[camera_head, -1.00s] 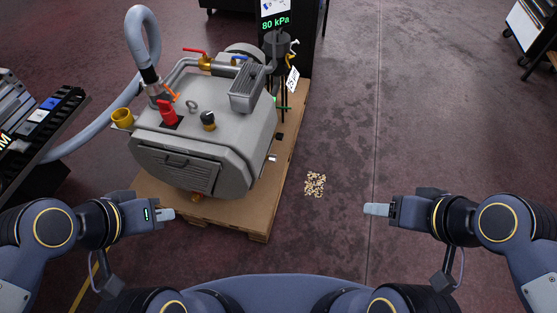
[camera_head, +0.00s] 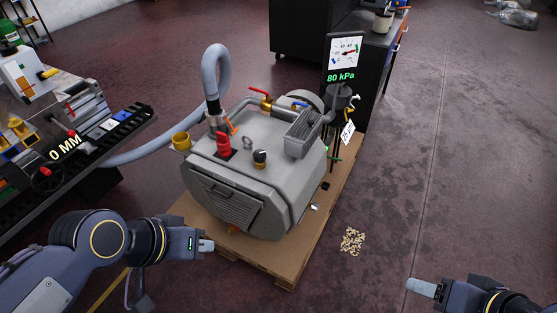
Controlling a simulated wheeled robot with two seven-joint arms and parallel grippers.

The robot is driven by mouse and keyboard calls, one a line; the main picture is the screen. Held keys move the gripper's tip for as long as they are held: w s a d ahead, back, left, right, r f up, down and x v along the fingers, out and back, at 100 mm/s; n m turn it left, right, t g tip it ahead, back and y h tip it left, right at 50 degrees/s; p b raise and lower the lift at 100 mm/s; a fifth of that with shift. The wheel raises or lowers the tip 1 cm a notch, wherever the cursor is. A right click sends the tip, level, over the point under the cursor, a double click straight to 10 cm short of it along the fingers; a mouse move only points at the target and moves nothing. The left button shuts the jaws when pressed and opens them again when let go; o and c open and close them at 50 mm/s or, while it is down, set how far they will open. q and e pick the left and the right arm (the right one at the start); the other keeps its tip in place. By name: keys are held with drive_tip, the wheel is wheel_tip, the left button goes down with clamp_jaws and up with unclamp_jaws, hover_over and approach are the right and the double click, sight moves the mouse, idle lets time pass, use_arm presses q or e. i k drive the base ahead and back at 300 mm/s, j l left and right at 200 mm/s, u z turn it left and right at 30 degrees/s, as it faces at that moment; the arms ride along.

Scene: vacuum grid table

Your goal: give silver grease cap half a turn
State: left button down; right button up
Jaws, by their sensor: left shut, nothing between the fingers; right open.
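The grey vacuum pump (camera_head: 235,180) stands on a wooden pallet. A small silver cylinder (camera_head: 314,207) sticks out low at the pump's right side; it looks like the silver grease cap, but it is too small to be sure. My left gripper (camera_head: 206,246) is shut and empty, in front of the pump's lower left side and apart from the silver piece. My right gripper (camera_head: 422,288) is at the lower right, over the floor, well to the right of the pump. It is open, though its fingers overlap in this view.
On the pump are a red valve (camera_head: 222,145), a black knob (camera_head: 260,157) and a yellow cup (camera_head: 181,141). A grey hose (camera_head: 150,148) runs left to a machine table (camera_head: 100,140). A gauge display (camera_head: 343,60) stands behind.

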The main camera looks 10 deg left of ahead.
sight(314, 207)
drive_tip(key=i+l+z, duration=0.35)
drive_tip(key=i+l, duration=0.5)
